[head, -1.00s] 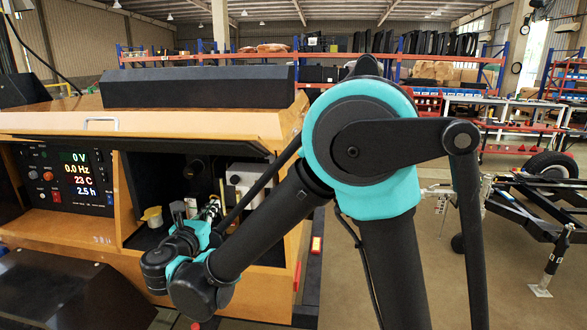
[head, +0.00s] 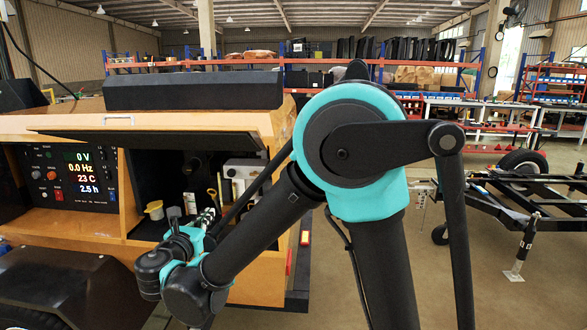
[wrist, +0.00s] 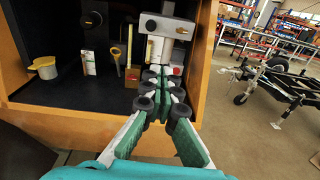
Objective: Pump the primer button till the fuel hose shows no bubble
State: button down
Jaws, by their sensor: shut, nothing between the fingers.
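In the wrist view a grey block (wrist: 168,26) hangs on the compartment's back right side. A round black button (wrist: 151,25) sits on its front; it looks like the primer button. A pale, yellowish upright strip (wrist: 157,48) below the block may be the fuel hose; whether it holds bubbles is too small to tell. My gripper (wrist: 163,70) is shut and empty, pointing at the compartment below the block. I cannot tell whether its tips touch anything. In the head view the grey block (head: 240,170) is partly behind my arm, and my gripper (head: 206,217) is small at the compartment opening.
The orange cabinet (head: 250,262) has a raised hatch (head: 140,138) above the opening and a lit control panel (head: 72,178) at left. A trailer frame (head: 510,195) stands right, with open floor between.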

jog(key=w+d+f+m+g+h, duration=0.1)
jog(key=d+f+m+g, duration=0.3)
jog(key=d, duration=0.5)
jog(key=w+d+f+m+g+h, duration=0.1)
jog(key=w+d+f+m, duration=0.3)
jog(key=d, duration=0.6)
jog(key=s+d+f+m+g+h, duration=0.1)
jog(key=d+f+m+g, duration=0.2)
jog(key=d+m, duration=0.45)
jog(key=s+d+f+m+g+y, duration=0.2)
jog(key=s+d+f+m, duration=0.3)
jog(key=s+d+m, duration=0.3)
jog(key=s+d+f+m+g+y, duration=0.3)
jog(key=s+d+f+m, duration=0.3)
jog(key=s+d+m, duration=0.2)
jog(key=shift+s+d+m, duration=0.15)
jog(key=shift+s+m, duration=0.1)
jog(key=shift+m, duration=1)
jog(key=shift+w, duration=0.1)
